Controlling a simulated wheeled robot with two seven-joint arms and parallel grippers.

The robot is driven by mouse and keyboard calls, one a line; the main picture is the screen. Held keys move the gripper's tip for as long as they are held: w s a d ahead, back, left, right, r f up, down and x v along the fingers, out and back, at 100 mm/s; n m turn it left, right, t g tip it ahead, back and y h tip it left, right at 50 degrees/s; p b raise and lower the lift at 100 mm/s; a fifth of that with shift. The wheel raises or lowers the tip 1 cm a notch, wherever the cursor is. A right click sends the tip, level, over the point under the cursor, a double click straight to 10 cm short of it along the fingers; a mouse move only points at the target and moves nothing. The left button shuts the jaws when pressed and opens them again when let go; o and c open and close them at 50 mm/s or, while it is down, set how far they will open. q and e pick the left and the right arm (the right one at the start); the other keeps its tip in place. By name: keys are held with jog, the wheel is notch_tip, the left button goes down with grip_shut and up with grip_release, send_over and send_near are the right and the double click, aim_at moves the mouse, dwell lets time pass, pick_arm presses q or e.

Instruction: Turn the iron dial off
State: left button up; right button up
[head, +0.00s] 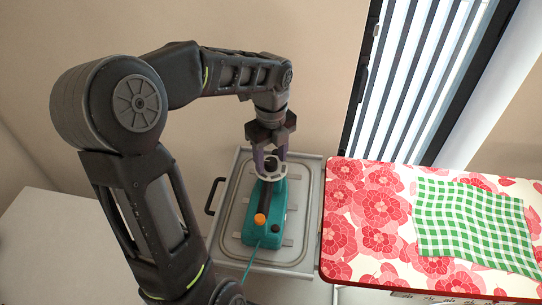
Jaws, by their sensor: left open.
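A teal iron (263,222) rests on a grey metal tray-topped cart in the middle of the head view. It has a dark handle, an orange round knob (260,218) and a small dark knob (276,229) near its end. A pale ring-shaped dial (272,181) shows at its far end. My left gripper (270,163) is open and points down over the far end of the iron, its fingers at the ring. I cannot tell whether the fingers touch it. My right gripper is not in view.
The grey cart top (305,228) has a raised rim and a black side handle (214,196). An ironing board with a red flower cover (365,225) stands at right, with a green checked cloth (475,225) on it. A white surface (60,250) is at left.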

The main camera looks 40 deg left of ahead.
pick_arm(q)
jog(key=shift+c, duration=0.4)
grip_shut()
